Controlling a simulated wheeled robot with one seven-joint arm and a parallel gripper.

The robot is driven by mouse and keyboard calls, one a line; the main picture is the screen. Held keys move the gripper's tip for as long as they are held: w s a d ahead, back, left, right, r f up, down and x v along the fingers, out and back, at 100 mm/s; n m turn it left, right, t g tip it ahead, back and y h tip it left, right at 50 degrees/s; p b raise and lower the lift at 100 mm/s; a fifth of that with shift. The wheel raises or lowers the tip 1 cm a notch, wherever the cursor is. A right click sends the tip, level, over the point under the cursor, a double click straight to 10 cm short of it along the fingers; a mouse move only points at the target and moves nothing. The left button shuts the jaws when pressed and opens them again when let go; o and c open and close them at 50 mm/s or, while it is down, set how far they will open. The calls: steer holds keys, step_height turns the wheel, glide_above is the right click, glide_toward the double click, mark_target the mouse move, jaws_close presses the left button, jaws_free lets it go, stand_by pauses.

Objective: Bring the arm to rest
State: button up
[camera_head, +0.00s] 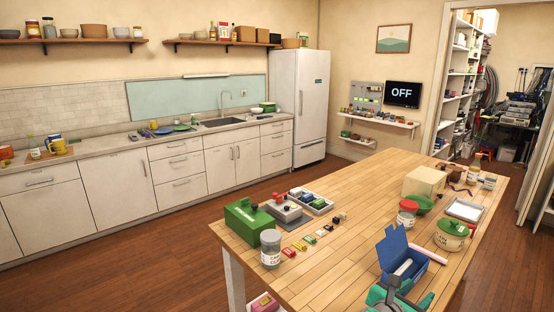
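I cannot make out my gripper or its fingers in the head view. A grey and teal shape (394,297) is cut off by the bottom edge, over the near end of the wooden table (330,276). I cannot tell whether it is part of my arm or a thing on the table. No held object can be made out.
Floor (150,262) is clear between table and counter (110,150). A screen (402,94) reads OFF.

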steer(key=w+a+f+m+t+y, duration=0.2)
steer(key=w+a+m+y, duration=0.15)
steer(key=a, duration=0.85)
steer(key=w+a+f+m+t+y, duration=0.2)
steer(key=w+a+t+y, duration=0.15)
steer(key=a, duration=0.75)
steer(key=s+a+f+m+t+y, duration=0.1)
steer(key=s+a+f+m+y, duration=0.2)
steer(key=a, duration=0.4)
steer(key=s+a+f+m+t+y, duration=0.1)
steer(key=s+a+f+m, duration=0.3)
steer(key=a, duration=0.3)
steer(key=s+a+f+m, duration=0.2)
steer(key=s+f+m, duration=0.3)
steer(key=s, duration=0.6)
steer(key=s+a+f+m, duration=0.3)
steer(key=s+f+m, duration=0.15)
steer(key=s, duration=0.55)
steer(key=s+d+m, duration=0.1)
steer(key=s+d, duration=0.2)
steer(key=s, duration=0.7)
steer(key=s+d+r+m+g, duration=0.1)
steer(key=s+d+m, duration=0.1)
steer(key=s, duration=0.8)
steer(key=shift+s+d+m+y, duration=0.3)
steer(key=shift+d, duration=0.45)
